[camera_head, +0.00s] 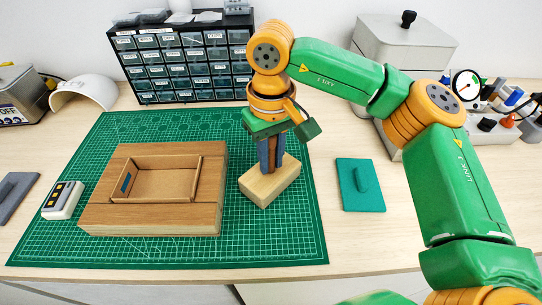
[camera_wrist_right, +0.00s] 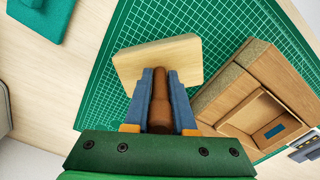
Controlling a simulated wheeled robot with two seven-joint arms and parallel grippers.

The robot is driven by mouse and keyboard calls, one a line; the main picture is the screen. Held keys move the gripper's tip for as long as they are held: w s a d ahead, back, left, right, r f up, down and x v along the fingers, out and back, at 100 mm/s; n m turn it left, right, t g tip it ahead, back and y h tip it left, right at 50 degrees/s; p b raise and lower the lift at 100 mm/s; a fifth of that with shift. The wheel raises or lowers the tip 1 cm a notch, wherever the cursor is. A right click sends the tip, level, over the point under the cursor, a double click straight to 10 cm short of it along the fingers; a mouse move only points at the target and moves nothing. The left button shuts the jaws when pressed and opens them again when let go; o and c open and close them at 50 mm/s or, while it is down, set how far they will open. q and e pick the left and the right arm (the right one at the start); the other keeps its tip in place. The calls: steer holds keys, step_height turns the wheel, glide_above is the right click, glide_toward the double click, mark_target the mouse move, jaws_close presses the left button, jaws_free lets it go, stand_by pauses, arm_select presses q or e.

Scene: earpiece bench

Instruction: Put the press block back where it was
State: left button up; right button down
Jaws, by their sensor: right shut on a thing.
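The press block is a pale wooden block (camera_head: 270,185) with a brown upright handle. It is at the right part of the green cutting mat, to the right of the wooden fixture (camera_head: 150,222). My right gripper (camera_head: 271,158) points down with its blue fingers shut around the handle. In the right wrist view the block (camera_wrist_right: 160,58) sits beyond the fingertips, with the handle (camera_wrist_right: 160,105) between them. I cannot tell whether the block touches the mat. The fixture has an open rectangular recess with a blue patch inside. My left gripper is not in view.
A small white device (camera_head: 62,200) stands left of the fixture. A teal pad with a grip (camera_head: 361,185) lies right of the mat (camera_head: 270,240). A drawer cabinet (camera_head: 182,62) stands behind. A grey box (camera_head: 400,45) and a gauge (camera_head: 466,85) are at back right. The mat's front strip is clear.

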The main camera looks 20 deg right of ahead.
steer(key=shift+f, duration=0.25)
steer(key=shift+f, duration=0.15)
steer(key=c, duration=0.8)
jaws_free()
steer(key=shift+o, duration=0.2)
